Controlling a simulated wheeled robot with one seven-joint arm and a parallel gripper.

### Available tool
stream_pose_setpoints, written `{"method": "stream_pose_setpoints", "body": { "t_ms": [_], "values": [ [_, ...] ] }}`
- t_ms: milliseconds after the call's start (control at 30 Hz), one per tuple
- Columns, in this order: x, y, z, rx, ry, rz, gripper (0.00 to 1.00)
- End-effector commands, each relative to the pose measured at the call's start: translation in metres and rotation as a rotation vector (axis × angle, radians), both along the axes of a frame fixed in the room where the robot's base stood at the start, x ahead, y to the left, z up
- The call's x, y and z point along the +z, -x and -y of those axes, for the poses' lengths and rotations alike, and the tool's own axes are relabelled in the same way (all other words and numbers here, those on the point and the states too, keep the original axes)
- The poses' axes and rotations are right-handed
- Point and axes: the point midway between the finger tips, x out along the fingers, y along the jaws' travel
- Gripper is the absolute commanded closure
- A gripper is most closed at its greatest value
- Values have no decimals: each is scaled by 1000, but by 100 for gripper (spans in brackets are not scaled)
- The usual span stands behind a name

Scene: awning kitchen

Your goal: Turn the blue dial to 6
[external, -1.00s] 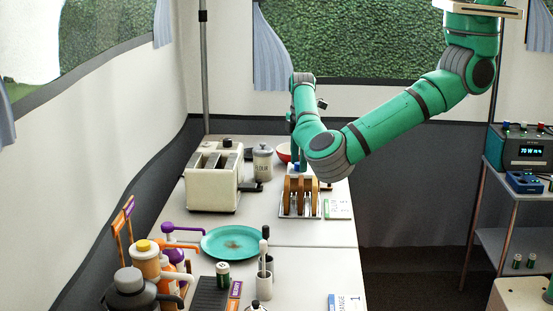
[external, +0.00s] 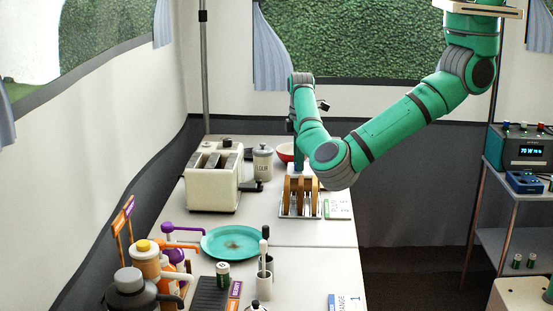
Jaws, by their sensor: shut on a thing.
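My gripper (external: 299,165) points down behind the toast rack, at the far end of the counter. It is small in the external view, and its fingers are partly hidden by the rack and my wrist. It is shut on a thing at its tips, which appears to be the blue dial. The dial's face, its numbers and its pointer setting cannot be made out.
The toast rack (external: 301,197) with brown slices stands just in front of my gripper. A cream toaster (external: 213,180), a lidded jar (external: 262,162) and a red bowl (external: 285,152) are close by. A teal plate (external: 234,243) lies nearer. A green-edged card (external: 337,207) lies right of the rack.

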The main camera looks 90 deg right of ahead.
Motion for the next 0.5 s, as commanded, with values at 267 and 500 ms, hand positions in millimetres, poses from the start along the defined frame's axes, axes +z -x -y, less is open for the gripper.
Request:
{"method": "stream_pose_setpoints", "body": {
  "t_ms": [267,500],
  "values": [
    [0,0,0,-256,2,-2,100],
    [0,-1,0,-486,1,-1,100]
  ]
}}
